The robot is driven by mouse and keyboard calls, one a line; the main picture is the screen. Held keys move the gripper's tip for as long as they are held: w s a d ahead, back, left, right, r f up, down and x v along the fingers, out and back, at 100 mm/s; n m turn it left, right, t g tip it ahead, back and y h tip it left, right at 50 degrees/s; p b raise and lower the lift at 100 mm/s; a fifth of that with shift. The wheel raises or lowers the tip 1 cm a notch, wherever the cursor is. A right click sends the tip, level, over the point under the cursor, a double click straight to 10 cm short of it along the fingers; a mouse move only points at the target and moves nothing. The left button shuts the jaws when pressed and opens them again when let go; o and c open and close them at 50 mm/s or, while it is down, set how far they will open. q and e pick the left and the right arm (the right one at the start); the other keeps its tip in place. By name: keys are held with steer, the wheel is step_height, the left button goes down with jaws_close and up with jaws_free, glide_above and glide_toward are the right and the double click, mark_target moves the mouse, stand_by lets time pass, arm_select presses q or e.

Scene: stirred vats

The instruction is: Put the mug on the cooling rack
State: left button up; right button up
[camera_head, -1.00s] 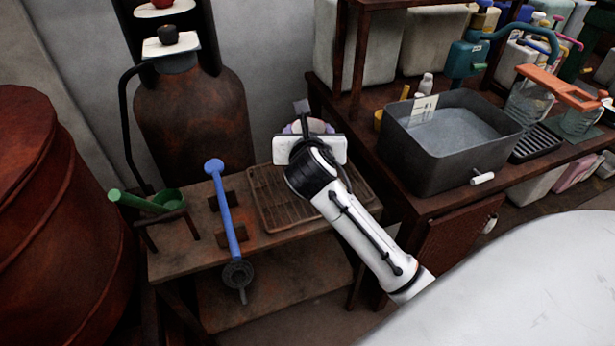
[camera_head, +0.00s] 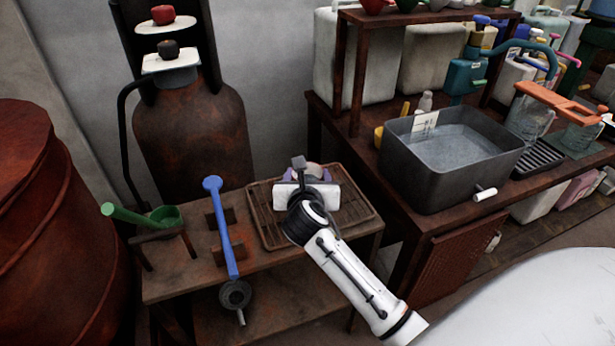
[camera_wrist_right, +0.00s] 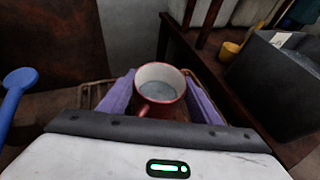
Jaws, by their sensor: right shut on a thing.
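The mug (camera_wrist_right: 160,86) shows in the right wrist view, with a red outside, a pale inside and its handle toward the camera. It is upright between the purple fingers of my right gripper (camera_wrist_right: 162,97), which is shut on it. In the head view the mug (camera_head: 313,170) is mostly hidden behind my right gripper (camera_head: 308,178). The cooling rack (camera_head: 268,236), a brown wire grid, lies on the low wooden bench, below and around the gripper. I cannot tell whether the mug touches it. My left gripper is not in view.
A blue-handled tool (camera_head: 224,225) and a green ladle (camera_head: 150,217) on a stand are left of the rack. A grey water-filled basin (camera_head: 440,178) stands on the bench at right. A rusty tank (camera_head: 195,130) stands behind.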

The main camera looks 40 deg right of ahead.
steer(key=o, duration=1.4)
steer(key=p+v, duration=0.2)
steer(key=v, duration=0.9)
steer(key=s+a+f+m+g+y, duration=0.1)
steer(key=s+a+f+m+y, duration=0.3)
steer(key=f, duration=0.4)
steer(key=s+a+f+m+y, duration=0.2)
steer(key=s+a+f+m, duration=0.2)
steer(key=f+m, duration=0.35)
steer(key=s+a+f+m+y, duration=0.2)
steer(key=s+f+m, duration=0.2)
steer(key=s+m, duration=0.2)
steer(key=s+a+f+m+g+y, duration=0.1)
steer(key=s+f+m, duration=0.3)
steer(key=m, duration=0.5)
steer(key=shift+s+a+f+y, duration=0.4)
steer(key=shift+s+a+y, duration=0.2)
steer(key=shift+s+a, duration=0.45)
